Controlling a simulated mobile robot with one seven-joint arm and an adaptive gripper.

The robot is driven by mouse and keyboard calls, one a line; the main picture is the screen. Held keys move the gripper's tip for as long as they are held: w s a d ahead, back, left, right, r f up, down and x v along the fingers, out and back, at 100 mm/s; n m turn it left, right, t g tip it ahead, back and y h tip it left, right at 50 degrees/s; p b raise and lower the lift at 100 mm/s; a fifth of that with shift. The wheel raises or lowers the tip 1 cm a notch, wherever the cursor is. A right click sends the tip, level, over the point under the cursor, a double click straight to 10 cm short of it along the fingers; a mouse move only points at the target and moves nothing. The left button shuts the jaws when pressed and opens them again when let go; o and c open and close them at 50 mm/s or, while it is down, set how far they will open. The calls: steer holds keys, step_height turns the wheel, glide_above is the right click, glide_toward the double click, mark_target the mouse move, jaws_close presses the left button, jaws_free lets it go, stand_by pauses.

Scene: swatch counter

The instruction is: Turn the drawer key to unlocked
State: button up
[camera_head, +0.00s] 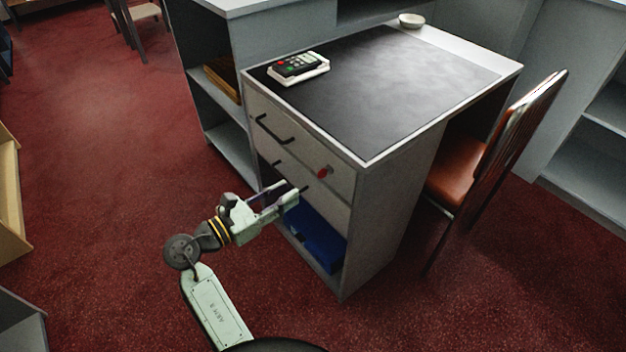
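The drawer key is a small red knob (323,172) on the right part of the top drawer front (300,143) of a grey desk. Its exact turn angle is too small to tell. My gripper (291,189) is in front of the desk, lower and to the left of the key, apart from it. Its two pale fingers point toward the drawers with a gap between them, and I see nothing held. The gripper hides part of the second drawer front (335,208) and perhaps part of its dark handle.
The top drawer has a black bar handle (274,133) left of the key. Blue bins (318,242) sit in the open space below. A calculator-like device (297,65) and a bowl (411,20) are on the desk. A chair (480,160) stands right. Red carpet is clear at left.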

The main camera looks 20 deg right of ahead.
mark_target(320, 172)
steer(key=p+x, duration=0.1)
steer(key=x, duration=0.9)
steer(key=shift+w+d, duration=0.2)
steer(key=shift+d, duration=0.1)
steer(key=shift+c, duration=0.6)
jaws_close()
